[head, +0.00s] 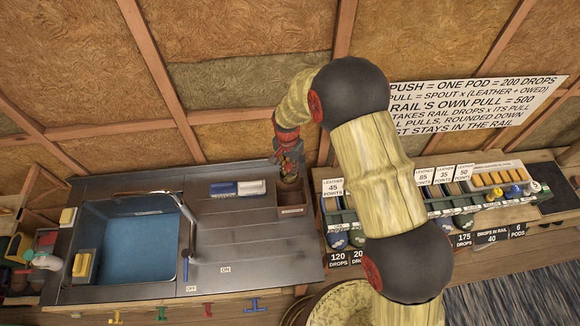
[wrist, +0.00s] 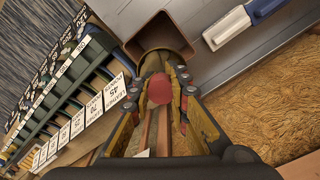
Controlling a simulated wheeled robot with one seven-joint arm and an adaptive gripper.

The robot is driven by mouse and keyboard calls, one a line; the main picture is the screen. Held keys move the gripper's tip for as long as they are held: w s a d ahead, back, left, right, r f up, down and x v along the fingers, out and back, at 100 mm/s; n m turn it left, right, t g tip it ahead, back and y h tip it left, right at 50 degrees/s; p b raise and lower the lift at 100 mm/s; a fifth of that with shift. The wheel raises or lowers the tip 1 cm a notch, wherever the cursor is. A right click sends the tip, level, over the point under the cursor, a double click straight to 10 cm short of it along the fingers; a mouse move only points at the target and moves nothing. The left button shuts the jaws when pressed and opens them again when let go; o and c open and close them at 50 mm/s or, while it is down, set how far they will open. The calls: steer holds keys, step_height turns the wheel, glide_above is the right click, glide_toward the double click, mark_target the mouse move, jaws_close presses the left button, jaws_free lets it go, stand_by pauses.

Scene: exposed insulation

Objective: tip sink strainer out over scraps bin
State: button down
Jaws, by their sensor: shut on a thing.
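My gripper (head: 290,160) is at the right end of the steel counter, pointing down above a brown open box (head: 292,212), which I take to be the scraps bin. In the wrist view my gripper's fingers (wrist: 160,92) are closed on a small red part (wrist: 160,88). It seems to belong to the sink strainer, whose dull round body (wrist: 152,62) shows just beyond the fingertips, at the mouth of the bin (wrist: 137,45). The fingers hide much of the strainer, and I cannot tell its tilt or contents.
The blue-bottomed sink (head: 138,246) with its tap (head: 185,207) lies left on the counter. Blue and white blocks (head: 238,188) lie left of the bin. A rack of labelled compartments (head: 338,215) stands close on the right. The counter's middle is clear.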

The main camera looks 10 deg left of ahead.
mark_target(291, 177)
steer(key=shift+w+f, duration=0.1)
steer(key=shift+a+f+b, duration=0.1)
steer(key=shift+f+b, duration=0.15)
steer(key=shift+b, duration=0.25)
step_height(291, 177, down, 3)
steer(key=shift+r+b, duration=0.1)
steer(key=shift+b, duration=0.95)
steer(key=shift+d+y+b, duration=0.2)
steer(key=shift+y+b, duration=0.3)
steer(key=shift+b, duration=0.35)
steer(key=shift+s+d+r+t+y+b, duration=0.15)
steer(key=shift+s+t+y+b, duration=0.15)
steer(key=shift+b, duration=0.15)
steer(key=shift+y+b, duration=0.3)
steer(key=shift+b, duration=0.6)
steer(key=shift+r, duration=0.15)
steer(key=b, duration=0.2)
steer(key=t+b, duration=0.1)
steer(key=b, duration=0.1)
steer(key=shift+d+f+y, duration=0.2)
steer(key=shift+f+y, duration=0.05)
steer(key=shift+y, duration=0.15)
